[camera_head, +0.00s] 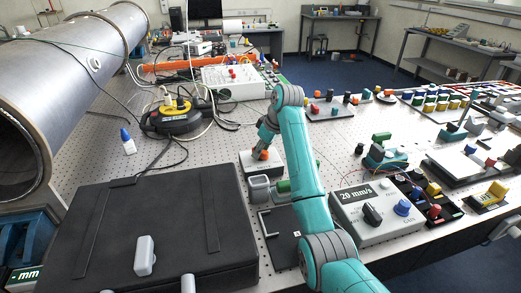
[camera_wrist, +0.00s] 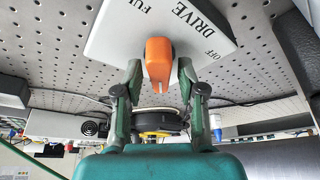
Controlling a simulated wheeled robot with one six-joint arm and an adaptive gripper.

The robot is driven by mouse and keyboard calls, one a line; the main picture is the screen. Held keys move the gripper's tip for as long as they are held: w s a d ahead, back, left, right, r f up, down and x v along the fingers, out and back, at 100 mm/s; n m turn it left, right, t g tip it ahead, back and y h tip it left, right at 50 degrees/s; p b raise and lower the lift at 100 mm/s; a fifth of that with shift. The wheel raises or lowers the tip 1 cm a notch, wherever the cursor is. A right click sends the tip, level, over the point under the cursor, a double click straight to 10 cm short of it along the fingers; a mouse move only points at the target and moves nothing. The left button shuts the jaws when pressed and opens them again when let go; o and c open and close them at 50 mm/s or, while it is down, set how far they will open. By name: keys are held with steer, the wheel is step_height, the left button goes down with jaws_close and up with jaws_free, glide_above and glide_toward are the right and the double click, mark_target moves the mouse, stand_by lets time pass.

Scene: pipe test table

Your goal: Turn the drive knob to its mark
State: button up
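The drive box is a pale panel (camera_head: 250,173) left of my arm in the head view; the wrist view shows its face (camera_wrist: 112,38) lettered DRIVE, OFF and part of FULL. Its orange knob (camera_wrist: 158,55) is an elongated grip, with one end pointing towards my gripper. It also shows in the head view (camera_head: 261,155), partly covered by my wrist. My gripper (camera_wrist: 157,82) is open, with one finger on each side of the knob's near end. Gaps show between knob and fingers. I cannot make out the mark.
A control box (camera_head: 382,222) reading 20 mm/s stands right of my arm. A black case (camera_head: 150,205) fills the front left. A large metal pipe (camera_head: 70,75) lies along the left. Perforated tabletop (camera_head: 205,158) is clear left of the drive box.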

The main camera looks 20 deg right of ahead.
jaws_close()
steer(key=shift+n, duration=0.4)
steer(key=n+g+y, duration=0.1)
steer(key=n, duration=0.2)
steer(key=n+g, duration=0.1)
steer(key=n, duration=0.3)
steer(key=shift+n+g+y, duration=0.3)
steer(key=shift+g, duration=0.1)
steer(key=n+g, duration=0.1)
steer(key=n, duration=0.3)
steer(key=shift+w+g, duration=0.1)
steer(key=shift+g, duration=0.3)
steer(key=shift+n+g, duration=0.4)
steer(key=shift+n, duration=1.5)
